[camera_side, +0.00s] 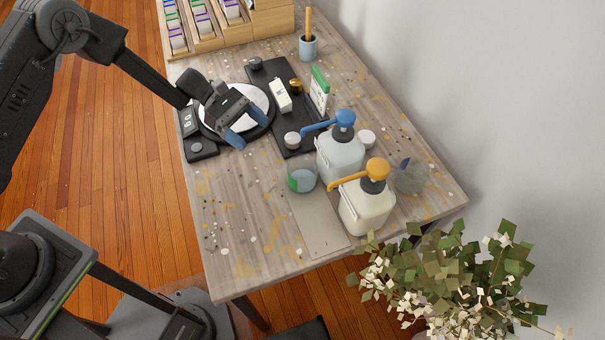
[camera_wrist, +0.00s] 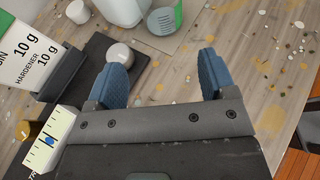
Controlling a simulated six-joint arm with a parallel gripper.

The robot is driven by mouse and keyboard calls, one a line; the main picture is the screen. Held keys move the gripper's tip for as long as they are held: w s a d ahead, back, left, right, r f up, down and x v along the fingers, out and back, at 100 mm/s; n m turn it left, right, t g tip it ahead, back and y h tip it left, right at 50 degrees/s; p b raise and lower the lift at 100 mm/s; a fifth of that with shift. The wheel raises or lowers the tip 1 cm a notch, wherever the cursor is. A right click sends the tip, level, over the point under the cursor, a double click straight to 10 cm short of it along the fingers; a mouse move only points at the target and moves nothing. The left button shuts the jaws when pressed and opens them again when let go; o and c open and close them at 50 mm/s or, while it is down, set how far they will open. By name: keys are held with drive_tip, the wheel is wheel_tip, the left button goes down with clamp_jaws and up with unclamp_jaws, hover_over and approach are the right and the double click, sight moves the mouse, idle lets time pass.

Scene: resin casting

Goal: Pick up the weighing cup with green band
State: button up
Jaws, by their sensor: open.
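A blue-topped pump bottle (camera_side: 340,160) and an orange-topped one (camera_side: 366,210) stand right of the cup. Another clear cup (camera_side: 410,177) is farther right. A black mat (camera_side: 284,127) holds small jars and an upright card (camera_side: 319,90).

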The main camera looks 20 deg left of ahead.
sight(290, 164)
drive_tip(key=x, duration=1.3)
drive_tip(key=shift+s+d+f, duration=0.15)
drive_tip(key=shift+d+f, duration=0.15)
drive_tip(key=shift+c, duration=0.2)
drive_tip(key=c, duration=0.5)
drive_tip(key=shift+r, duration=0.1)
